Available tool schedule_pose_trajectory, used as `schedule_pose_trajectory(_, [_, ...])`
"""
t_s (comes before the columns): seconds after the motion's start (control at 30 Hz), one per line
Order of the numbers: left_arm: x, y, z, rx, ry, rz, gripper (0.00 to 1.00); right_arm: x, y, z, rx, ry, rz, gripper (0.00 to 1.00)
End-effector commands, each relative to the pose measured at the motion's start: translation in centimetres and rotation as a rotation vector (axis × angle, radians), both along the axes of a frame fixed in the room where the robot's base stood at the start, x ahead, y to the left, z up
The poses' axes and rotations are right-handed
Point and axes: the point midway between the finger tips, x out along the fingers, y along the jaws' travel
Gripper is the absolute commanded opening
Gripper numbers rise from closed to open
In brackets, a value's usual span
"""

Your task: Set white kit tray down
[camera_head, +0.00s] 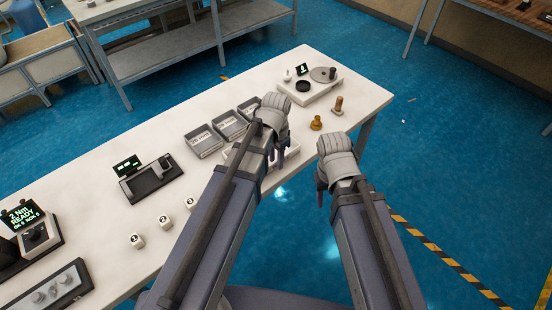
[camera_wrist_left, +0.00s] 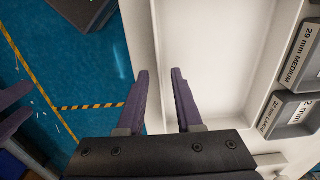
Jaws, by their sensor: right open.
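The white kit tray (camera_head: 292,153) lies at the table's front edge, partly hidden under my left arm in the head view. In the left wrist view its empty white compartments (camera_wrist_left: 207,55) fill the middle. Whether the tray's underside touches the table is hidden. My right gripper (camera_head: 321,188) is open and empty, off the table's front edge and to the right of the tray.
Grey labelled bins (camera_head: 204,140) stand just behind the tray. A brass part (camera_head: 316,123) and a brown-topped part (camera_head: 338,106) stand to the right, before a white station (camera_head: 310,88). White numbered cubes (camera_head: 163,221) and a black fixture (camera_head: 152,180) are to the left.

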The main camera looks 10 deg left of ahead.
Motion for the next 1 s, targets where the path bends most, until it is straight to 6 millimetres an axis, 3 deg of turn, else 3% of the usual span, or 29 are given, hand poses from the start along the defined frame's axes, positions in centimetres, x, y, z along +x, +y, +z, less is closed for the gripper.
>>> schedule_pose_trajectory(0.03, [0.0, 0.0, 1.1, 0.0, 0.0, 0.0, 0.34, 0.0, 0.0, 1.1, 0.0, 0.0, 0.0, 0.5])
schedule_pose_trajectory(0.6, [0.0, 0.0, 9.4, 0.0, 0.0, 0.0, 0.34, 0.0, 0.0, 9.4, 0.0, 0.0, 0.001, 0.5])
schedule_pose_trajectory(0.8, [0.0, 0.0, 10.8, 0.0, 0.0, 0.0, 0.34, 0.0, 0.0, 10.8, 0.0, 0.0, 0.002, 0.5])
schedule_pose_trajectory(1.0, [-0.7, -0.4, 10.8, 0.004, 0.002, 0.01, 0.34, 0.0, 0.0, 10.8, 0.0, 0.0, 0.002, 0.5])
